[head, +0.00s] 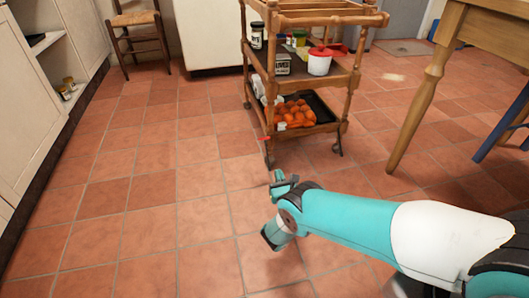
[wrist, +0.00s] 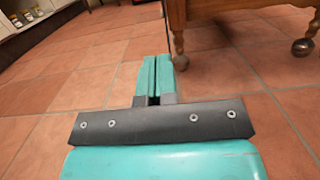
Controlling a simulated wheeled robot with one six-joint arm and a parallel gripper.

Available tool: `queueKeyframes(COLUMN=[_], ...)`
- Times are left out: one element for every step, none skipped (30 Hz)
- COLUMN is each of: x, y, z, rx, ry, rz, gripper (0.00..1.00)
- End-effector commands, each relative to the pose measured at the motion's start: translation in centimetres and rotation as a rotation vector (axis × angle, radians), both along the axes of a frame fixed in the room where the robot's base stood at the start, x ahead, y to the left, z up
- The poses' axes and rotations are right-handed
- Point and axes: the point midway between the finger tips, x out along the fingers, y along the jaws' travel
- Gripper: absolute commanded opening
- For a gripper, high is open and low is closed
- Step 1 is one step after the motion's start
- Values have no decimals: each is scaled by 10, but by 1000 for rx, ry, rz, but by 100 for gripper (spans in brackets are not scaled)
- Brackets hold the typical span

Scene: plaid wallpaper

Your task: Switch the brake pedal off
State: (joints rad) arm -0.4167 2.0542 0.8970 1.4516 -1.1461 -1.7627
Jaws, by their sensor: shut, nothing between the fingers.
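The wooden trolley (head: 270,75) stands on caster wheels ahead of my gripper. A small red piece (head: 265,138) shows low on its near left leg, just above a caster (head: 269,158); it may be the brake pedal, but it is too small to be sure. My gripper (head: 278,178) is shut and empty, low over the floor and in front of that leg. In the wrist view, its two teal fingers (wrist: 155,70) lie together and point toward the leg's foot.
The trolley's lower shelf holds a dark tray (head: 322,108) of orange items. A wooden table (head: 460,40) stands at right, with a blue chair leg (head: 500,130) beside it. White cabinets (head: 40,110) line the left. The tiled floor (head: 150,200) between is clear.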

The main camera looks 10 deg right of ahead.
Motion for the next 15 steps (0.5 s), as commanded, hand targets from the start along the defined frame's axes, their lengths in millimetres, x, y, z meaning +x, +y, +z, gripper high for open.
queueKeyframes(x=[5,8,12,15,18,24,29,34,39,43,49,58,64,70,77], y=[5,7,9,9,10,10,10,10,10,9,9,8,8,8,7], z=[-6,-6,-6,-6,-5,-5,-4,-3,-3,-2,0,1,2,3,4], rx=[2,3,3,4,3,5,6,7,7,7,8,9,9,9,10], ry=[-2,-2,-2,-1,-2,-3,-3,-3,-3,-3,-4,-4,-4,-5,-4], rz=[6,8,10,12,13,13,13,12,12,12,11,9,9,10,9], gripper=[0,0,0,0,0,0,0,0,0,0,0,0,0,0,0])
